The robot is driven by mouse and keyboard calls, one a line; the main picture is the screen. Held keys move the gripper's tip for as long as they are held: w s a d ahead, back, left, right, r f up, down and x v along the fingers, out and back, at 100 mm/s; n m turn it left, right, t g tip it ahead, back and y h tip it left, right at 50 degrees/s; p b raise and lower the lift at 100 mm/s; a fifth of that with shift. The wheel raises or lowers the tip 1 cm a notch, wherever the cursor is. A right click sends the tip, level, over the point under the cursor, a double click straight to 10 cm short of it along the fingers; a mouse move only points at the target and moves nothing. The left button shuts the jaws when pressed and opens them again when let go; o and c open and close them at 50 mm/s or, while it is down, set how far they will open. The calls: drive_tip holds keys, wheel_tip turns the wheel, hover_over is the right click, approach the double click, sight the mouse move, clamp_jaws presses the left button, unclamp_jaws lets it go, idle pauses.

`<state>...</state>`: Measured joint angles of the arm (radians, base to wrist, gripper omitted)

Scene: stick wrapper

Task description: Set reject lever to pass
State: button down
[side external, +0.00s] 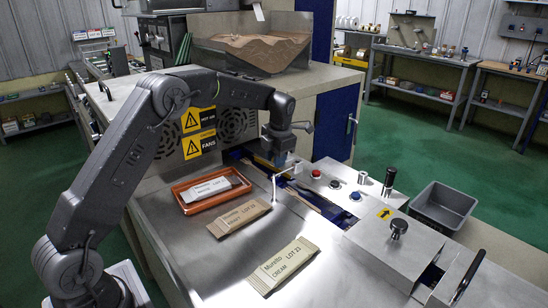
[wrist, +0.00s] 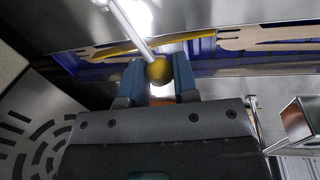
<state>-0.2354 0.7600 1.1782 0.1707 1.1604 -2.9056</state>
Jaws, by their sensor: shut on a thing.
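A lever with a thin metal rod (wrist: 132,30) and a yellow ball knob (wrist: 158,71) shows in the wrist view. No label on it is readable, so I cannot tell its marked positions. My gripper (side external: 281,159) is low over the blue channel behind the steel worktop. In the wrist view its two blue fingers stand on either side of the knob and are shut on it. In the side view the knob is hidden by the gripper, and a thin bright rod (side external: 274,187) shows just below it.
Three wrappers lie left of the channel: one in an orange tray (side external: 183,201), a tan one (side external: 239,217) and a cream one (side external: 283,264). Red and blue buttons, a black-handled post (side external: 389,180) and a grey bin (side external: 443,206) stand right. A vented cabinet (side external: 232,124) is close behind my gripper.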

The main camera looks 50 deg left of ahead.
drive_tip(key=shift+r, duration=0.1)
drive_tip(key=c, duration=0.9)
unclamp_jaws()
drive_tip(key=r, duration=0.4)
drive_tip(key=d+r, duration=0.1)
drive_tip(key=r, duration=0.4)
drive_tip(key=d+r, duration=0.1)
drive_tip(key=r, duration=0.3)
drive_tip(key=shift+s+d+r, duration=0.1)
drive_tip(key=shift+d+r, duration=0.05)
drive_tip(key=shift+r, duration=0.15)
